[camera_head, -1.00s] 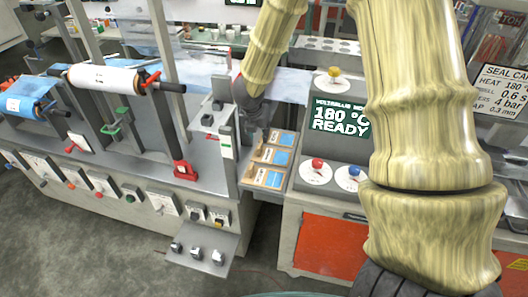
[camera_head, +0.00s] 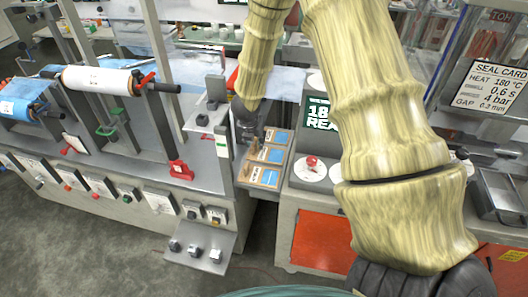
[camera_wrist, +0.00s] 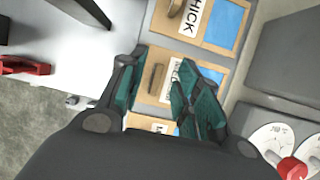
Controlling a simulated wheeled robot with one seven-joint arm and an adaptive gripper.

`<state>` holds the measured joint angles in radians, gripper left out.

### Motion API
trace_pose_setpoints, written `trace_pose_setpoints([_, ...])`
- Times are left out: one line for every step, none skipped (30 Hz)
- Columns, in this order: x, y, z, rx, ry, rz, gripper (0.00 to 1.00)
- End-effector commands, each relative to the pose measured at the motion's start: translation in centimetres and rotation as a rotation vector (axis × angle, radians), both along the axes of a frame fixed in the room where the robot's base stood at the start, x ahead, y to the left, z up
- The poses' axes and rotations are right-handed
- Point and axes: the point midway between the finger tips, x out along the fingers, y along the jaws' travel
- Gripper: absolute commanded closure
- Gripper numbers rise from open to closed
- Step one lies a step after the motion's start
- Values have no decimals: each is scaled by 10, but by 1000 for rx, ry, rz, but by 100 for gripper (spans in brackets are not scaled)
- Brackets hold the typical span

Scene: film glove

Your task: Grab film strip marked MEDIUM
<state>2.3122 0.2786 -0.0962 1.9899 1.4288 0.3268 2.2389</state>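The film strip marked MEDIUM (camera_wrist: 172,80) is a tan card with a wooden grip tab, a white label partly hidden by my finger, and a blue patch. It is the middle card of a column; it also shows in the head view (camera_head: 266,155). The strip marked THICK (camera_wrist: 195,18) lies above it in the wrist view; another card (camera_wrist: 150,124) with a mostly hidden label lies below. My gripper (camera_wrist: 165,92) is open, its teal fingers on either side of the MEDIUM strip's tab. In the head view my gripper (camera_head: 247,128) is over the cards' upper left; contact cannot be told.
A red clamp block (camera_head: 180,170) and a grey post stand left of the cards. A panel with a red knob (camera_head: 312,162) and a green-lit screen (camera_head: 320,114) stands right of them. Film rolls (camera_head: 100,80) are at left. Floor lies open in front.

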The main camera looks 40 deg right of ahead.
Motion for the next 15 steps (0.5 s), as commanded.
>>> trace_pose_setpoints([2,-1,-3,-1,2,2,67])
trace_pose_setpoints([3,-1,-5,-1,2,2,67])
trace_pose_setpoints([4,-2,-10,0,2,1,67])
trace_pose_setpoints([4,-3,-13,0,2,1,67])
trace_pose_setpoints([5,-4,-15,0,1,2,67])
trace_pose_setpoints([7,-5,-18,0,0,1,67])
trace_pose_setpoints([7,-5,-20,0,0,1,67])
trace_pose_setpoints([8,-6,-22,0,0,1,67])
trace_pose_setpoints([8,-6,-24,0,1,2,67])
trace_pose_setpoints([8,-7,-25,0,1,2,67])
trace_pose_setpoints([8,-7,-26,0,0,1,67])
trace_pose_setpoints([9,-7,-26,1,-1,0,67])
trace_pose_setpoints([9,-7,-26,1,-1,0,67])
trace_pose_setpoints([9,-7,-27,1,-1,0,67])
trace_pose_setpoints([9,-7,-27,1,-1,0,67])
